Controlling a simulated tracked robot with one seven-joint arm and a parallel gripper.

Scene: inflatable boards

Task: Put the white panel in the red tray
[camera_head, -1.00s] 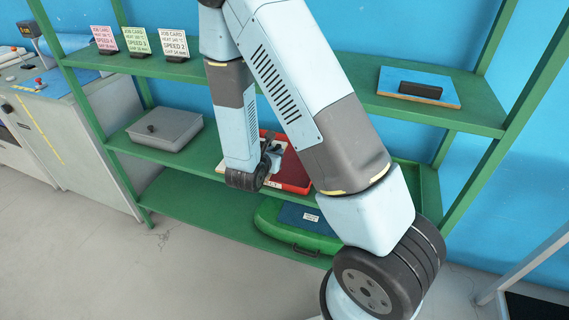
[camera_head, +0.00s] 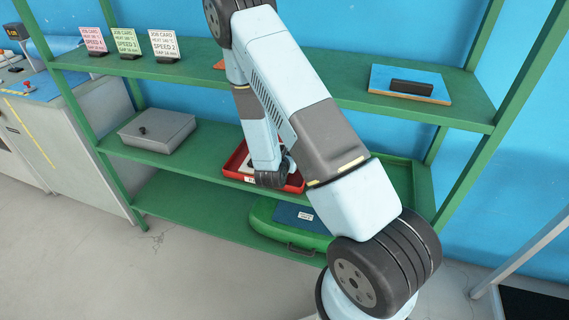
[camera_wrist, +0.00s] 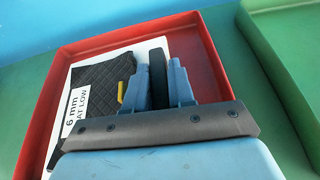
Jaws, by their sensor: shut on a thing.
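The white panel (camera_wrist: 140,48) carries a dark quilted patch, a "6 mm" heat label and an upright black grip bar (camera_wrist: 157,66). My gripper (camera_wrist: 157,80) is shut on that bar, with a blue finger on each side. In the wrist view the panel lies within the outline of the red tray (camera_wrist: 207,62), nearer its left wall. I cannot tell whether it rests on the tray floor or hangs just above it. In the head view the red tray (camera_head: 233,161) stands on the middle shelf, and my arm hides much of it and most of the panel.
A green tray (camera_wrist: 285,75) stands right of the red one. A grey lidded box (camera_head: 157,132) sits to the left on the shelf. The upper shelf (camera_head: 330,88) passes above, with job cards (camera_head: 125,42) and a blue board (camera_head: 409,84). A green case (camera_head: 265,215) lies below.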

